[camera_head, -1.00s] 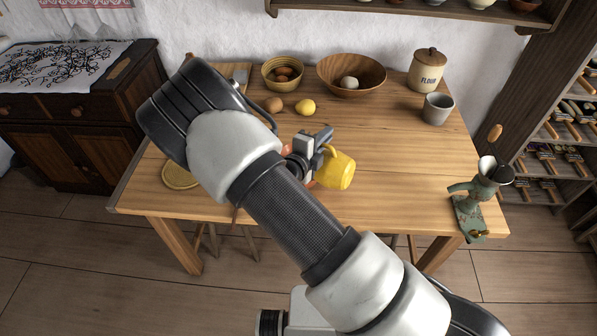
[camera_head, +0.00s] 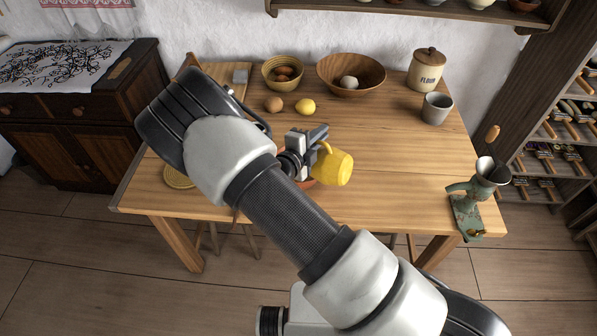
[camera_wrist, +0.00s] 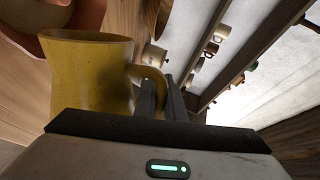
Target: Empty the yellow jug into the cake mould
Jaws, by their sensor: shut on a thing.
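My gripper (camera_head: 318,140) is shut on the handle of the yellow jug (camera_head: 334,168), which is held above the front middle of the table. In the wrist view the jug (camera_wrist: 92,75) fills the left side, its handle between my fingers and its rim towards the top of the picture. The jug looks tilted; its inside and any contents are hidden. A reddish-brown edge, apparently the cake mould (camera_head: 307,183), shows beneath the jug and gripper. My arm hides most of it. A reddish-brown curved form, likely the mould (camera_wrist: 62,16), also lies beyond the jug's rim in the wrist view.
On the wooden table (camera_head: 400,165), a lemon (camera_head: 306,106), a brown egg-like item (camera_head: 273,104), two bowls, a flour jar (camera_head: 427,70) and a grey cup (camera_head: 436,108) stand towards the back. A green grinder (camera_head: 474,200) is at the right edge. The table's right middle is clear.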

